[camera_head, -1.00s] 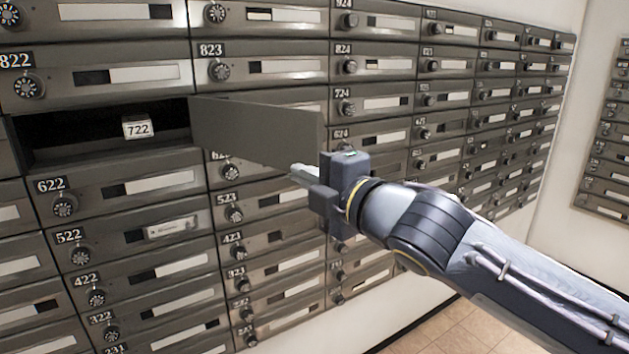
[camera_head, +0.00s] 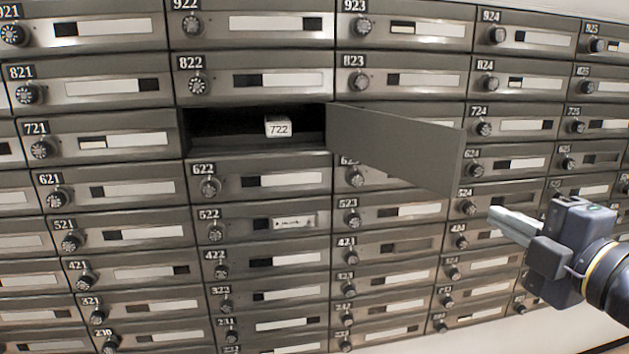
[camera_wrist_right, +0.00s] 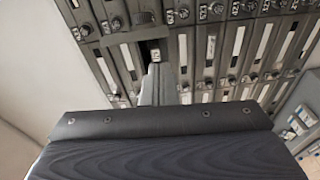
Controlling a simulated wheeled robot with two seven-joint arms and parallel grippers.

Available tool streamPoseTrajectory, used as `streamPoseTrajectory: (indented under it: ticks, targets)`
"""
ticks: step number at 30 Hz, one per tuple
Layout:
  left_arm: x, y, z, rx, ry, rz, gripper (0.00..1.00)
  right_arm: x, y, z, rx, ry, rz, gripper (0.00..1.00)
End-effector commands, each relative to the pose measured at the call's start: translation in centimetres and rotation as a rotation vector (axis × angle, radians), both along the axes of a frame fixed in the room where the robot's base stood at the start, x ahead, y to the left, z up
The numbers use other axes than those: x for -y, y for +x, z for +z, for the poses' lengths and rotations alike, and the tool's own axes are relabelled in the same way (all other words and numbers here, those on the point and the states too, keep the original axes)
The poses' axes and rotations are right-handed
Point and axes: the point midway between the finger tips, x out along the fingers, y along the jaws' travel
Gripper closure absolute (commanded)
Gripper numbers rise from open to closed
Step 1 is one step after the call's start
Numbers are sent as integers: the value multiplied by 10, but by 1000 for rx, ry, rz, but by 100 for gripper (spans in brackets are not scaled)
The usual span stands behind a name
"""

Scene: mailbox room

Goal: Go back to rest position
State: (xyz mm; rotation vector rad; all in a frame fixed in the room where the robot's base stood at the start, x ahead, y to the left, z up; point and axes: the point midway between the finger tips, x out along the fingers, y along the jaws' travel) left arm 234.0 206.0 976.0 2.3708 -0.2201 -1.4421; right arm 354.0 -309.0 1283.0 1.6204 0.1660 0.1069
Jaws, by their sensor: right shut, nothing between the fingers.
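My right gripper (camera_head: 502,226) is at the lower right of the head view, shut and empty. It is apart from the mailboxes, below and to the right of the open door (camera_head: 395,145). Mailbox 722 stands open with its door swung out to the right. My left gripper is in neither view.
The wall of closed grey mailboxes (camera_head: 115,187) fills most of the head view. The open door juts out above and left of my right gripper. A strip of floor shows at the bottom right corner.

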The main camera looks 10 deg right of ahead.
Motion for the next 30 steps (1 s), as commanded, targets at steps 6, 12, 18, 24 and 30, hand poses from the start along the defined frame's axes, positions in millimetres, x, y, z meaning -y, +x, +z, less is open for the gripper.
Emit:
streamPoseTrajectory:
  ticks: [6, 12, 18, 24, 30]
  targets:
    - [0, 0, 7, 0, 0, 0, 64, -29, -19, -109, -440, 498, -118, 100]
    - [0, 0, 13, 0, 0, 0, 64, -67, -70, -227, -904, 1137, -463, 100]
    - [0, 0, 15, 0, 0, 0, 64, -96, -112, -284, -1133, 1545, -786, 100]
    - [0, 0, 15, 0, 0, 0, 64, -103, -120, -293, -1171, 1629, -858, 100]
    - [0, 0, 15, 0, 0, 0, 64, -103, -119, -293, -1169, 1627, -854, 100]
